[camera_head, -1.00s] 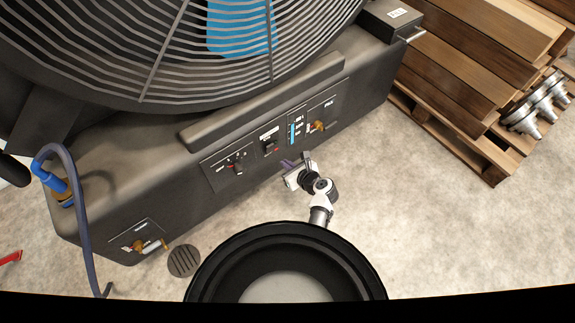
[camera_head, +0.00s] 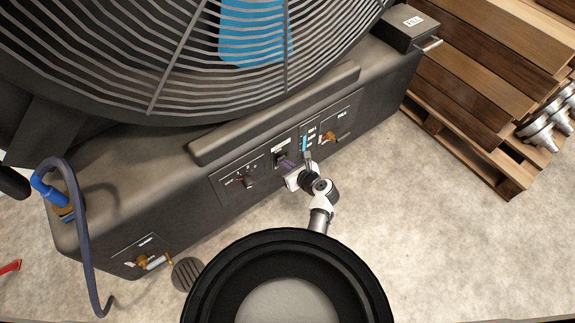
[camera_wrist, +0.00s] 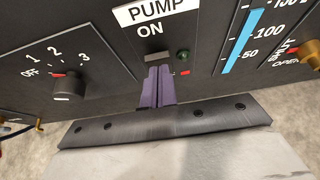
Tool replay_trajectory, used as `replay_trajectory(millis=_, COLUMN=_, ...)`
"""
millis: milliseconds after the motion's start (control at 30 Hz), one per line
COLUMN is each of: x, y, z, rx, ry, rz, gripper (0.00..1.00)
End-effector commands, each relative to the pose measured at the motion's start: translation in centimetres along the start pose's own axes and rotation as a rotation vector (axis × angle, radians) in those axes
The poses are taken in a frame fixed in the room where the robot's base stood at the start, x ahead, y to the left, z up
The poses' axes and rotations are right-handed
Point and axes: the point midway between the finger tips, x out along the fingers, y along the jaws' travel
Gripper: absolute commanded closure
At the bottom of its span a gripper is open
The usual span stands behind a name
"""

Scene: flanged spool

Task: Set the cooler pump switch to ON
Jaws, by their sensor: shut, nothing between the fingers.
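The pump switch (camera_wrist: 158,58) is a dark rocker on the cooler's front panel, under a white PUMP label (camera_wrist: 153,9) and the word ON. In the wrist view my gripper's purple fingers (camera_wrist: 159,88) are together with nothing between them. Their tips are at the lower part of the switch and hide it; I cannot tell whether they touch it or which way it is set. A dark green lamp (camera_wrist: 183,54) and a small red mark (camera_wrist: 185,73) are right of it. In the head view my gripper (camera_head: 286,162) is at the panel's pump section.
A rotary knob (camera_wrist: 69,84) marked OFF, 1, 2, 3 is left of the switch. A blue gauge (camera_wrist: 243,40) and a brass valve (camera_wrist: 311,53) are on the right. A wooden pallet (camera_head: 470,140) stands at the right. The concrete floor before the cooler is mostly clear.

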Motion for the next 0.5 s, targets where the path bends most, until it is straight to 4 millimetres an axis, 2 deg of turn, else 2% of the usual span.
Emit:
replay_trajectory(millis=367, x=0.2, y=0.0, z=1.6, rx=0.001, ry=0.096, rz=0.001, gripper=1.0)
replay_trajectory(millis=400, x=0.5, y=0.0, z=0.7, rx=0.003, ry=0.092, rz=0.0, gripper=1.0)
replay_trajectory(millis=500, x=0.5, y=0.0, z=0.7, rx=0.002, ry=0.091, rz=0.0, gripper=1.0)
